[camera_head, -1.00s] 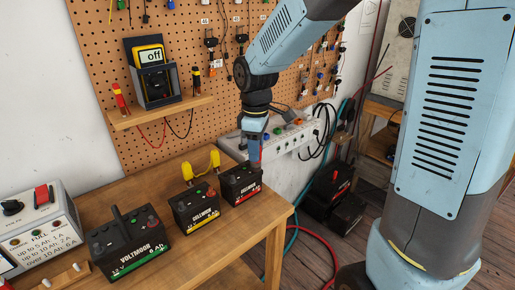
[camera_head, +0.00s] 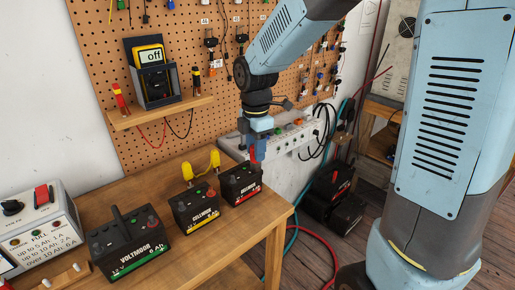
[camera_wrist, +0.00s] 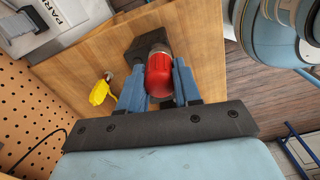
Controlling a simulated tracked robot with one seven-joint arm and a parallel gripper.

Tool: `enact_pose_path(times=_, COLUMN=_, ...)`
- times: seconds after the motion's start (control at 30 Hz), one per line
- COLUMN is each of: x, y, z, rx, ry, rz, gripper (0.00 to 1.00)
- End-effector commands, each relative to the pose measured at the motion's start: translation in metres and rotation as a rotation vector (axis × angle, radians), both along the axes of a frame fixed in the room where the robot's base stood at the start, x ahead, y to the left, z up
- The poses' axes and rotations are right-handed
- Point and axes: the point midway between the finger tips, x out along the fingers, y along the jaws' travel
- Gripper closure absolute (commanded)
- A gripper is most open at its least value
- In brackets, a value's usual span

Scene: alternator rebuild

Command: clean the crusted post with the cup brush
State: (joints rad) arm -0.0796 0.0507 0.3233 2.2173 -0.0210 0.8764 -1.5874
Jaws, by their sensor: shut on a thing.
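My gripper (camera_head: 253,152) points down above the right-hand black battery (camera_head: 240,185), its fingers shut on the red handle of the cup brush (camera_wrist: 159,78). The brush also shows as a bit of red in the head view (camera_head: 252,154). In the wrist view the red handle is between the two blue fingers (camera_wrist: 158,90), with a narrow metal part at its far end over the black battery (camera_wrist: 128,48). The brush hides the post under it, so I cannot tell crust or contact.
All three batteries stand on the wooden bench (camera_head: 235,240). A charger (camera_head: 35,225) is at the left. A shelf (camera_head: 160,112) with a meter reading "off" (camera_head: 152,55) hangs on the pegboard. A white panel (camera_head: 285,143) with sockets stands behind the right battery.

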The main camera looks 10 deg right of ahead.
Motion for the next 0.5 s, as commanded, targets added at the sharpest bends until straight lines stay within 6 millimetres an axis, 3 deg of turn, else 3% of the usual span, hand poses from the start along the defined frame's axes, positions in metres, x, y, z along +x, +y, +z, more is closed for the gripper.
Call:
enact_pose_path(times=0.2, x=0.0001, y=0.0000, z=0.0001, rx=0.000, ry=0.000, rz=0.067, gripper=1.00)
enact_pose_path(times=0.5, x=0.0001, y=0.0000, z=0.0002, rx=0.000, ry=0.000, rz=0.018, gripper=1.00)
